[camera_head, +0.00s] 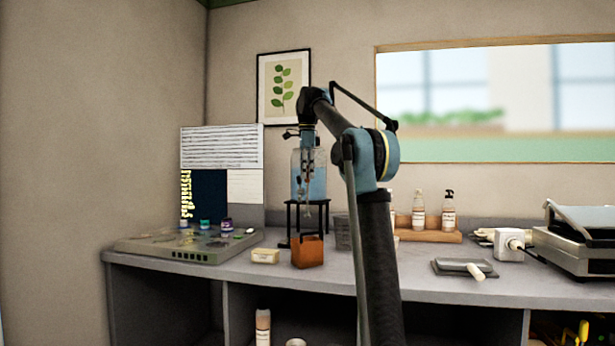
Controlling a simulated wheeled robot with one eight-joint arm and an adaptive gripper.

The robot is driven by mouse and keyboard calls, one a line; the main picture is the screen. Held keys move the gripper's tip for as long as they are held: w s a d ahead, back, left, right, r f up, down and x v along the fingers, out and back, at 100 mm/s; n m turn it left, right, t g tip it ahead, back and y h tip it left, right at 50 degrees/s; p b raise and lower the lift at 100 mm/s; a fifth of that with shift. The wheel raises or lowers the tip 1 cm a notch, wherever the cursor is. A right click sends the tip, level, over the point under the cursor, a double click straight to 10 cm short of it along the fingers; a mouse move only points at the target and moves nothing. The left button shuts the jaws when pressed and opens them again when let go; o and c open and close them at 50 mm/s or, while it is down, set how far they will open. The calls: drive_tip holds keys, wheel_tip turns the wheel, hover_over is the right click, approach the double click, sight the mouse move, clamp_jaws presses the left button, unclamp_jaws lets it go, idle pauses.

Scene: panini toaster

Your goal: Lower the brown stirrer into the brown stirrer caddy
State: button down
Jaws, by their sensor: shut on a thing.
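The brown stirrer caddy (308,254) is an orange-brown open box standing near the front edge of the grey counter, left of the middle in the head view. My gripper (308,178) is above the caddy, pointing down, in front of a blue water container. It is shut on a thin thing, taken to be the brown stirrer (307,208), which is small and hard to make out against the container and its stand. The thin thing's lower end appears above the caddy, with a gap. Whether it lines up with the opening cannot be told.
The blue water container (299,172) on its black stand (291,212) is close behind my gripper. A small cream block (265,256) lies left of the caddy, and a grey mesh holder (343,233) stands right. A grey tray (180,247) with jars fills the counter's left end.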

sight(307, 213)
drive_tip(key=shift+f, duration=6.45)
drive_tip(key=c, duration=1.4)
unclamp_jaws()
